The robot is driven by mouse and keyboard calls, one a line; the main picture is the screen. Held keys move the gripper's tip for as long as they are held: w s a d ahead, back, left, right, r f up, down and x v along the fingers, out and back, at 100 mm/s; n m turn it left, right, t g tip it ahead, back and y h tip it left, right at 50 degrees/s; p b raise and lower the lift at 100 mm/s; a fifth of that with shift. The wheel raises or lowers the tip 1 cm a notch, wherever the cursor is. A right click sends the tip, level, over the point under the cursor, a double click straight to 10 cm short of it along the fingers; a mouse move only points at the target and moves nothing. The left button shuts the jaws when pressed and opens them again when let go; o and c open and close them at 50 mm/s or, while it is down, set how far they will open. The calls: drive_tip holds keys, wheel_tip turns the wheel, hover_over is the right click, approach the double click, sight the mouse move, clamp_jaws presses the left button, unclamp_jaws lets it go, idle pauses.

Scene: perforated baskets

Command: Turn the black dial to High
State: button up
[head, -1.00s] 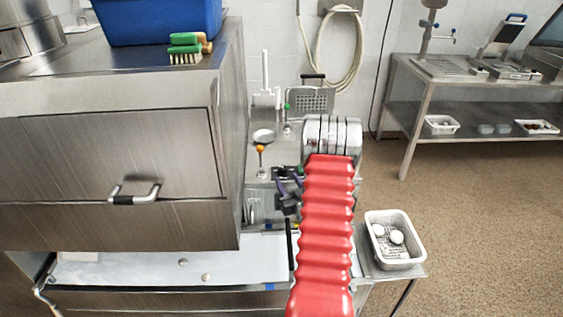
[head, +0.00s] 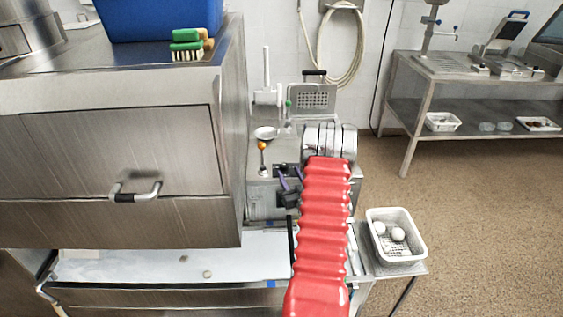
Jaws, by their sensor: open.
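A small dark control panel (head: 281,169) shows on that unit just above and behind the fingers. The black dial cannot be told apart clearly from this dark panel, and its setting is too small to read. My arm and gripper hide part of the unit's front. I cannot tell whether the fingers touch anything.
A large steel machine with a handle (head: 136,192) stands close on the left. A perforated basket (head: 317,98) stands behind the unit. A white basket (head: 420,250) with round white items sits on the right. An orange-topped tool (head: 262,150) stands near the panel. Open floor lies right.

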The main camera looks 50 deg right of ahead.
drive_tip(key=x, duration=1)
drive_tip(key=shift+c, duration=0.7)
drive_tip(key=c, duration=0.9)
drive_tip(key=shift+a, duration=0.2)
drive_tip(key=shift+d, duration=0.15)
